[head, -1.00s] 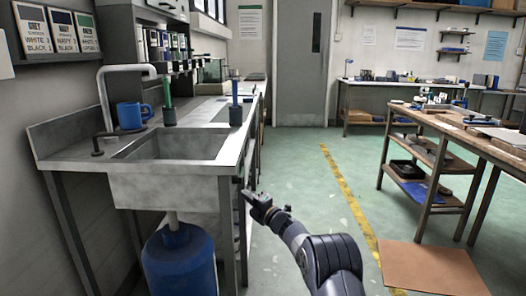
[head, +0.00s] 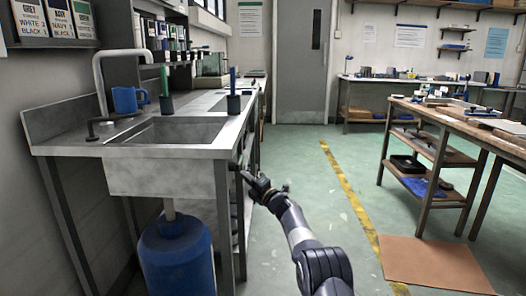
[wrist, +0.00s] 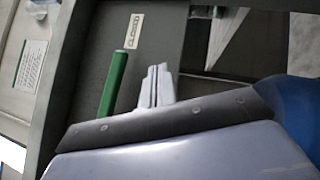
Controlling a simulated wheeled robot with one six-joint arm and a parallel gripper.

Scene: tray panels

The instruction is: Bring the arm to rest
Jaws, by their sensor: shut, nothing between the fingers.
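My gripper (head: 246,178) is at the end of my dark arm, in front of the right side of the steel sink unit. It is low, beside the sink's front right leg. In the wrist view the two pale fingers (wrist: 155,88) are together, with nothing between them. I cannot tell whether the fingers touch the panel.
The sink counter (head: 190,150) carries a blue mug (head: 125,100) and two dark holders. A blue drum (head: 177,262) stands below. A wooden workbench (head: 470,124) is at the right, with a brown mat (head: 432,265) on the floor.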

